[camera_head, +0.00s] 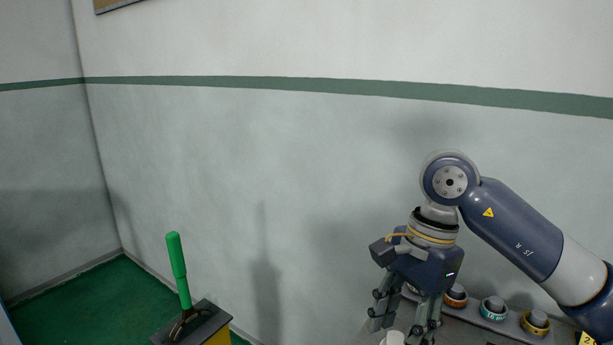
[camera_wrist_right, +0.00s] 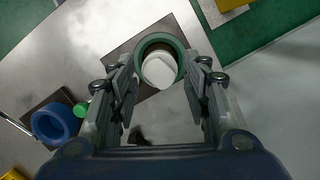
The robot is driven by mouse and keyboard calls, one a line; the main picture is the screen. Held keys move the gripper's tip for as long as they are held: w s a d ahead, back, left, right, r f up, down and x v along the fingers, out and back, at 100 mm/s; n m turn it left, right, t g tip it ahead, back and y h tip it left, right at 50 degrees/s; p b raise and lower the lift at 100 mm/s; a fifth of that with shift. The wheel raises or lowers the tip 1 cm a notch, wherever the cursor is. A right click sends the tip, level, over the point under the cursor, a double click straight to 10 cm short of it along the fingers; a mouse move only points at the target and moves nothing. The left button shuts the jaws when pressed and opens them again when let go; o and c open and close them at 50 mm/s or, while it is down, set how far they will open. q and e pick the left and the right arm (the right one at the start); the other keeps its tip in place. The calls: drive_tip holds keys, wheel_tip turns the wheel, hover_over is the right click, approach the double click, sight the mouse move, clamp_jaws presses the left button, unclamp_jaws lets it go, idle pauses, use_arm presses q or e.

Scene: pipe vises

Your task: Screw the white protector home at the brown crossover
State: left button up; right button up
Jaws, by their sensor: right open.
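My right gripper (camera_head: 403,322) points down with its fingers apart at the lower right of the head view. A white rounded piece (camera_head: 393,339), perhaps the protector, shows by its fingertips, cut off by the frame's lower edge. In the right wrist view the open fingers (camera_wrist_right: 160,64) stand on either side of a green ring (camera_wrist_right: 149,41) with a white round piece (camera_wrist_right: 159,71) inside its opening. I cannot tell whether the fingers touch either one. A dark brownish inner wall shows in the ring, but I cannot identify the brown crossover. My left gripper is out of view.
A green upright handle (camera_head: 178,268) rises from a dark-topped yellow stand at the lower left. Orange (camera_head: 456,296), teal (camera_head: 494,309) and yellow (camera_head: 536,322) ringed parts line a bench by the wall. A blue ring (camera_wrist_right: 41,127) shows in the wrist view.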

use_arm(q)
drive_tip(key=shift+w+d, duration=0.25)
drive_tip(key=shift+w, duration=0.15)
use_arm(e)
drive_tip(key=shift+f, duration=0.25)
drive_tip(key=shift+s+a, duration=0.15)
drive_tip(key=shift+a, duration=0.05)
clamp_jaws()
drive_tip(key=m, duration=0.2)
drive_tip(key=shift+m+b, duration=0.3)
drive_tip(key=shift+b, duration=0.1)
drive_tip(key=shift+m+t, duration=0.4)
drive_tip(key=shift+m, duration=0.8)
drive_tip(key=m+b, duration=0.1)
drive_tip(key=m, duration=0.2)
drive_tip(key=shift+m+t, duration=0.3)
drive_tip(key=shift+t, duration=0.1)
drive_tip(key=m, duration=0.5)
drive_tip(key=shift+t+b, duration=0.35)
drive_tip(key=shift+t, duration=0.05)
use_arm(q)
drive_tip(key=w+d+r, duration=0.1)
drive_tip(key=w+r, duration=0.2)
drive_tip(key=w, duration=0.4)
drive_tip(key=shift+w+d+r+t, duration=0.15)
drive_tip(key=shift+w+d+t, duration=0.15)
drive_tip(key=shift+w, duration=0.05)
use_arm(e)
drive_tip(key=shift+m, duration=0.4)
